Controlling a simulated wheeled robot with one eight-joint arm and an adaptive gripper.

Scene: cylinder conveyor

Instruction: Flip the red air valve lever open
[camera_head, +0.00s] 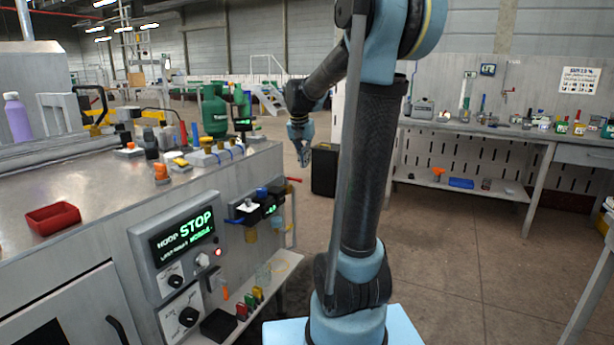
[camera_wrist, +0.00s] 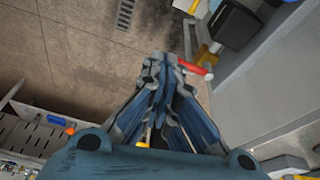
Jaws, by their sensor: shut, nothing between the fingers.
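The red valve lever (camera_head: 294,180) sticks out to the right from the end of the machine cabinet in the head view. In the wrist view the lever (camera_wrist: 195,69) lies just right of my fingertips, with its left end close to them. I cannot tell whether they touch. My gripper (camera_head: 304,160) hangs pointing down, above and slightly right of the lever in the head view. In the wrist view my gripper (camera_wrist: 162,62) has its blue fingers closed together and empty. The valve body under the lever is mostly too small to make out.
The cabinet with a STOP display panel (camera_head: 185,236) stands at the left. Its top holds a red tray (camera_head: 53,218) and several small parts. A low shelf (camera_head: 275,268) juts out below the lever.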

